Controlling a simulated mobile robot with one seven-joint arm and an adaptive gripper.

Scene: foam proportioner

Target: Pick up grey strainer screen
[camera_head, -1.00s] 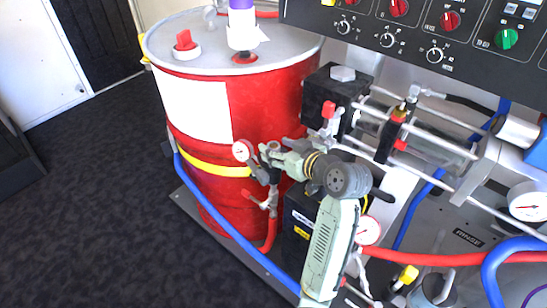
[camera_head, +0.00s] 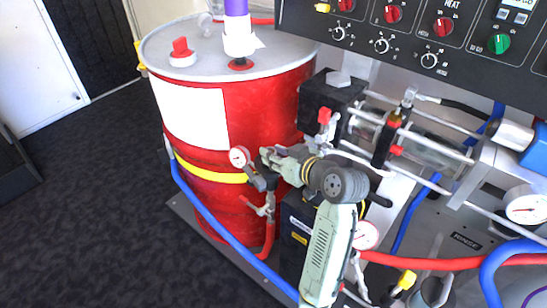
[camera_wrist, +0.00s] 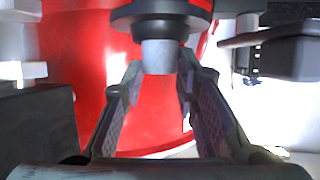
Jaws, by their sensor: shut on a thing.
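The grey strainer screen (camera_wrist: 160,57) is a short light grey cylinder in the wrist view. It sits between my fingertips, directly below a dark round fitting (camera_wrist: 160,18), and its top meets that fitting. My gripper (camera_wrist: 161,76) has one dark finger on each side of the cylinder and is shut on it. In the head view my gripper (camera_head: 264,164) is at the fittings in front of the red drum, just right of a small gauge. The screen itself is hidden or too small to make out there.
The red drum (camera_head: 268,105) stands close behind my gripper. A small gauge (camera_head: 239,157) is beside it. A black block (camera_head: 331,100), clear cylinder (camera_head: 430,152) and control panel (camera_head: 400,32) are to the right. The dark floor (camera_head: 90,200) at left is clear.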

